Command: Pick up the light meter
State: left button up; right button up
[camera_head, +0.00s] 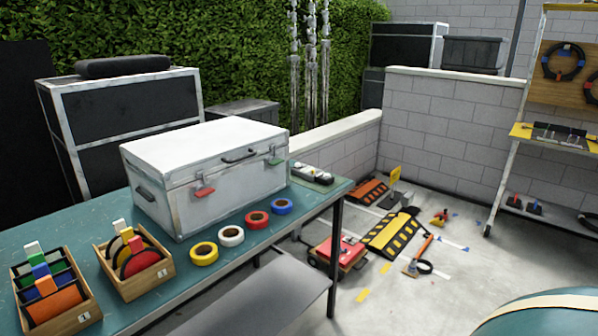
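I cannot make out a light meter for certain. A small dark tray (312,176) with pale, rounded items on it lies at the far right end of the teal table (120,207), beside the white case. The items are too small to tell what they are. Neither of my grippers is in view.
On the table stand a closed white case (205,165), two wooden boxes (80,318) (158,286) of coloured items, and several tape rolls (204,254). A red-topped cart (338,252) and yellow-black ramp (393,234) are on the floor. A shelf rack (515,150) stands right.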

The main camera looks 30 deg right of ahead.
aim_at(305, 172)
jog(key=l+u, duration=0.3)
jog(key=l, duration=0.75)
jog(key=l+u, duration=0.15)
jog(key=l, duration=2)
